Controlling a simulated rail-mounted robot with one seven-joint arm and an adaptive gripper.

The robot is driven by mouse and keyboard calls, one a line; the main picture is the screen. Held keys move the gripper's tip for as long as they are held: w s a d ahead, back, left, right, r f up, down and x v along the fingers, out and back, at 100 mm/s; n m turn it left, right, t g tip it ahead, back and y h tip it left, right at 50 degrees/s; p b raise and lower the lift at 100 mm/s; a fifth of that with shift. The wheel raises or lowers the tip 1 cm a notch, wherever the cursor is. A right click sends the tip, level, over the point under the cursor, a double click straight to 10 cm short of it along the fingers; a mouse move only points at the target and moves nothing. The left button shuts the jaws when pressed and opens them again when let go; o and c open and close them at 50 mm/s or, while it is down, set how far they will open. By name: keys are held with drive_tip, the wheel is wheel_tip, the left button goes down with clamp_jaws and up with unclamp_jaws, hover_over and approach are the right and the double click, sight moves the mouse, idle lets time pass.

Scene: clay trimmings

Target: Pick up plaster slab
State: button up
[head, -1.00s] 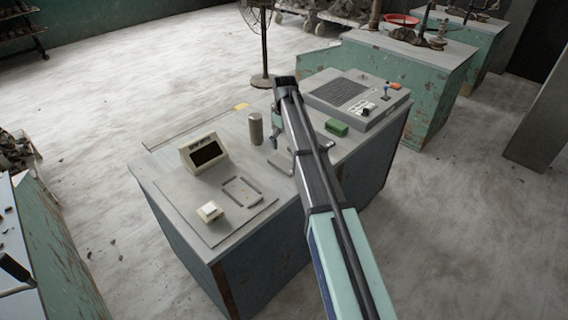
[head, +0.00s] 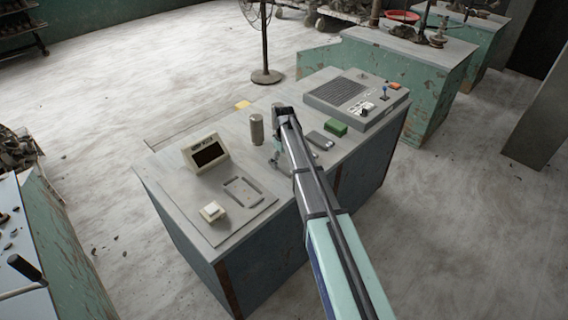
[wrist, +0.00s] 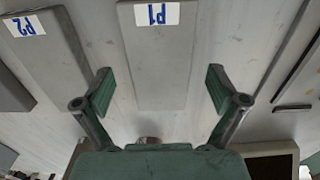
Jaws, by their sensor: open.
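A flat grey slab marked "P1" (wrist: 160,65) lies on the worktop, centred between my fingertips in the wrist view. A second grey slab marked "P2" (wrist: 55,50) lies to its left there. It seems to be the grey slab (head: 320,140) right of my arm in the head view. My gripper (wrist: 160,90) is open and empty, with one finger on each side of the P1 slab. I cannot tell how high above it they are.
A fan (head: 265,75) stands behind.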

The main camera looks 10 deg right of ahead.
drive_tip(key=shift+f, duration=0.4)
drive_tip(key=shift+c, duration=0.4)
drive_tip(key=c, duration=1.3)
drive_tip(key=shift+r, duration=0.15)
drive_tip(key=shift+c, duration=0.2)
